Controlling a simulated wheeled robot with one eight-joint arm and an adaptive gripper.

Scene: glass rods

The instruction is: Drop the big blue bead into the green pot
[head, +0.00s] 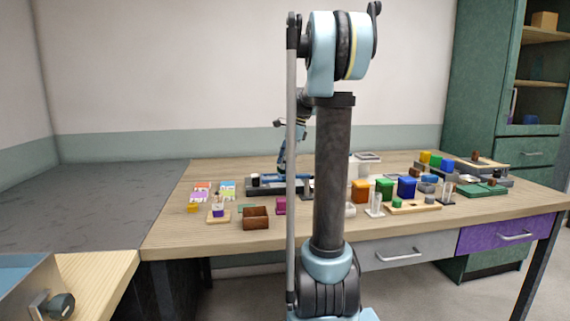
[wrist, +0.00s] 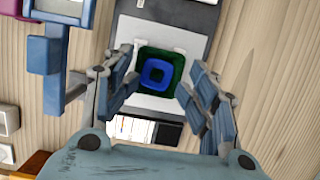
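In the wrist view, the green pot (wrist: 178,60) is a dark green square container on a pale plate. The big blue bead (wrist: 144,73), a rounded square ring with a dark hole, appears within the pot's outline. Its exact height against the rim is hard to tell. My gripper (wrist: 157,88) is open, its two fingers spread on either side of the pot, with visible gaps between them and the bead. In the head view, my gripper (head: 283,164) is low over the table and partly hidden by my arm; I cannot make out the pot or bead there.
A blue frame-like object (wrist: 50,50) stands close left of the fingers in the wrist view. On the table, a brown box (head: 256,218) is left of my arm. Orange (head: 360,191), green (head: 384,188) and blue (head: 406,187) containers stand to the right.

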